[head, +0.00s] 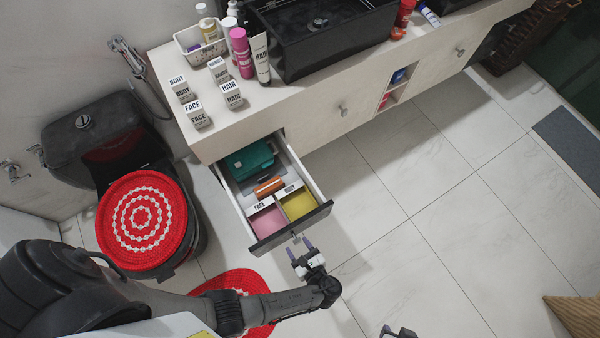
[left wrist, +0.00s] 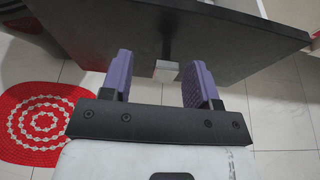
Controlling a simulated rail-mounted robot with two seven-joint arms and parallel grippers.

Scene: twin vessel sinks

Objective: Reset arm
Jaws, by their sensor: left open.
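My left gripper (head: 301,247) is open and empty, with purple fingertips, just in front of the open drawer (head: 291,225). In the left wrist view the two purple fingers of my left gripper (left wrist: 160,82) stand apart, with the drawer's light knob (left wrist: 166,71) seen between them. The dark drawer front (left wrist: 225,45) fills the top of that view. I cannot tell whether the fingers touch the knob. A small dark part at the bottom edge of the head view may belong to my right arm; its fingertips cannot be made out.
The drawer holds a teal case (head: 249,160), an orange item (head: 269,186), a pink compartment (head: 268,222) and a yellow one (head: 298,204). A black toilet with a red cover (head: 142,220) stands left. A red mat (head: 250,283) lies under my arm.

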